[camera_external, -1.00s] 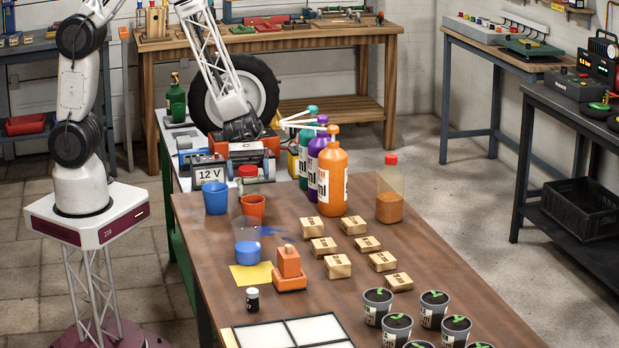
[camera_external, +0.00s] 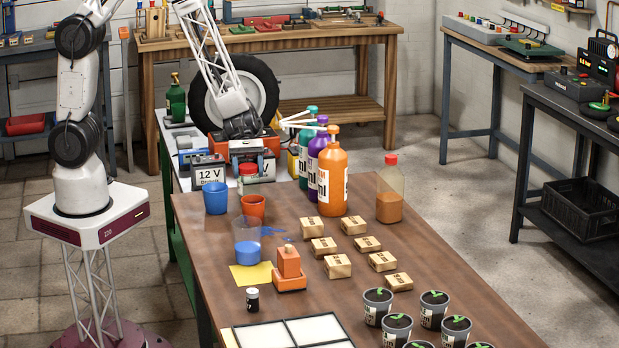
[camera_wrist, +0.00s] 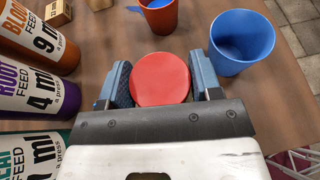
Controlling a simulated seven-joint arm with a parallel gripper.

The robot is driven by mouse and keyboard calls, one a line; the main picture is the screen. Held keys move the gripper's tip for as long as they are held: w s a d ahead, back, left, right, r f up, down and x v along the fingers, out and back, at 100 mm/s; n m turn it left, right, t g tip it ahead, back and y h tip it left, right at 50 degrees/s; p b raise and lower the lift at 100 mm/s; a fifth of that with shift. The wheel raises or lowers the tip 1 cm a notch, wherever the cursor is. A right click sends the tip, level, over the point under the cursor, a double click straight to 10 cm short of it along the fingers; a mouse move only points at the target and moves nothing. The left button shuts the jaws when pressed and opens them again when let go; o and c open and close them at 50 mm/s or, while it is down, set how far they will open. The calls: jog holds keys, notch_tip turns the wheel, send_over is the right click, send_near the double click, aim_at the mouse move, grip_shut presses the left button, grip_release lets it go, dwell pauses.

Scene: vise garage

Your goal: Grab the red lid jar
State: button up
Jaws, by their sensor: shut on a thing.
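The jar's round red lid (camera_wrist: 160,79) fills the space between the two blue finger pads of my gripper (camera_wrist: 160,82) in the wrist view. The pads press on it from left and right, so my gripper is shut on the jar. In the external view the red lid jar (camera_external: 248,169) is at the far left end of the brown table, behind the orange cup. My gripper (camera_external: 250,161) is right over it, pointing down. The jar's lower part is hidden by the orange cup, and I cannot tell whether its base touches a surface.
An orange cup (camera_external: 253,206) and a blue cup (camera_external: 215,198) stand close in front. Purple (camera_external: 318,170) and orange (camera_external: 332,178) pump bottles stand close to the right. A 12 V battery (camera_external: 209,174) is at the left.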

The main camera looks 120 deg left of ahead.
jog(key=shift+r, duration=0.8)
jog(key=shift+s+r, duration=0.5)
jog(key=shift+r, duration=0.15)
jog(key=s+d+r, duration=0.1)
jog(key=s+d, duration=0.1)
jog(key=s, duration=1.2)
jog(key=shift+s+d+r, duration=0.2)
jog(key=shift+s+d, duration=0.05)
jog(key=shift+s, duration=0.1)
